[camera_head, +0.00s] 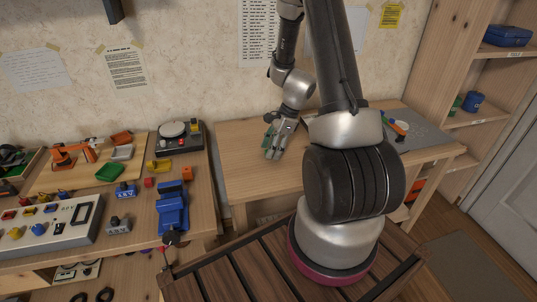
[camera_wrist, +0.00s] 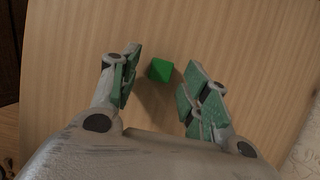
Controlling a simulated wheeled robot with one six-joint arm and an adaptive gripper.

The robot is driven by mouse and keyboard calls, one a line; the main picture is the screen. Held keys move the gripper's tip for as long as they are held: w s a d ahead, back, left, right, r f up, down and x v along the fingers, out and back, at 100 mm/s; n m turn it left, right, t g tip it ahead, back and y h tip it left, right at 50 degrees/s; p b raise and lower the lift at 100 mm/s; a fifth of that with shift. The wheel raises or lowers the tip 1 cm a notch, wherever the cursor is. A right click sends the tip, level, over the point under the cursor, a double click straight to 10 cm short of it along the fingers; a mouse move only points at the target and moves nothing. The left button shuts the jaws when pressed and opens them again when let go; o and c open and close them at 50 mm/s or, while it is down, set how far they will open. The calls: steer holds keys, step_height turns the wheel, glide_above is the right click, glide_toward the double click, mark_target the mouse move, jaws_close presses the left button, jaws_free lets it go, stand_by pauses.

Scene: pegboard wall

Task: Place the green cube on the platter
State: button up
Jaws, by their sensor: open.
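The green cube (camera_wrist: 161,70) sits on a light wooden tabletop in the wrist view, between and slightly beyond my two green-padded fingers. My gripper (camera_wrist: 160,84) is open, with a clear gap on both sides of the cube. In the head view my gripper (camera_head: 273,151) hangs over the wooden table (camera_head: 247,180) in the middle, pointing down. I cannot make out the cube in that view. A round pale disc, which looks like the platter (camera_head: 172,129), tops a dark square device on the left bench and appears empty.
The left bench holds a blue vise (camera_head: 172,207), a control panel (camera_head: 50,222), a small orange robot model (camera_head: 75,155) and several small blocks. A gap separates the bench from the table. A grey mat (camera_head: 422,135) with tools lies at the table's right.

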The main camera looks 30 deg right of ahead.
steer(key=shift+f, duration=0.15)
steer(key=shift+c, duration=0.2)
steer(key=c, duration=0.8)
